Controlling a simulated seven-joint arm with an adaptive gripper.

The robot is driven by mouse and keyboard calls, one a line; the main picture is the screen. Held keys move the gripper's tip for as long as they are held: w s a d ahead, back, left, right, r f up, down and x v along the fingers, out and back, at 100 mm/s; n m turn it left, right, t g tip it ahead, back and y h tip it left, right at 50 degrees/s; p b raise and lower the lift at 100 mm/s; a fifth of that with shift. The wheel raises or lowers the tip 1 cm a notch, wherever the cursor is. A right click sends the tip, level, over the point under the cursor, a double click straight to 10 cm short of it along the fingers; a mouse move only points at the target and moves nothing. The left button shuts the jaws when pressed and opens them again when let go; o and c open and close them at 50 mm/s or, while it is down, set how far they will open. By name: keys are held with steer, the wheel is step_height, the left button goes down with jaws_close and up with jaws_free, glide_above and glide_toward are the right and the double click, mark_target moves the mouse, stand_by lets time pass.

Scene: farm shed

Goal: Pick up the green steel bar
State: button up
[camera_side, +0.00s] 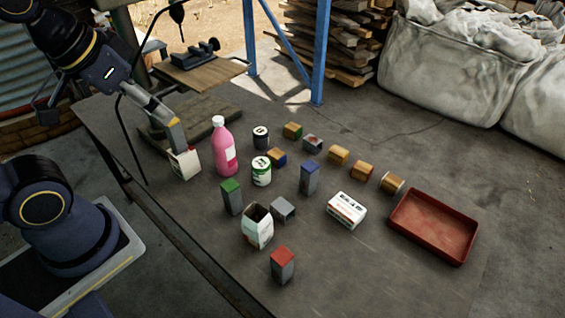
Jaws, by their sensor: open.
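The green steel bar (232,199) stands upright on the table, a grey block with a green top, left of the middle of the table. My gripper (176,138) is at the table's back left, above and to the left of the bar and well apart from it. It is open; the gap between its fingers is hard to make out from this side. Its fingertips are close to a white box with red marks (184,164); I cannot tell whether they touch it.
A pink bottle (223,150) stands behind the bar. An open white carton (257,228) and a grey block (283,208) are to its front right. A blue-topped bar (309,179), a red-topped bar (282,266) and a red tray (398,232) are farther right.

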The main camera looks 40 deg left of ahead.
steer(key=r+t, duration=0.2)
steer(key=t, duration=0.2)
glide_above(227, 186)
steer(key=s+d, duration=0.1)
steer(key=s, duration=0.2)
steer(key=w+f+m, duration=0.1)
steer(key=w+f, duration=0.6)
steer(key=f, duration=0.1)
steer(key=s+f+g, duration=0.1)
steer(key=f, duration=0.7)
steer(key=s+f+g, duration=0.2)
steer(key=f, duration=0.6)
steer(key=s+a+f+g, duration=0.1)
steer(key=s+f+g, duration=0.1)
steer(key=f, duration=0.7)
steer(key=shift+h, duration=0.3)
steer(key=x, duration=0.6)
steer(key=shift+w+f, duration=0.2)
steer(key=shift+f, duration=0.05)
jaws_close()
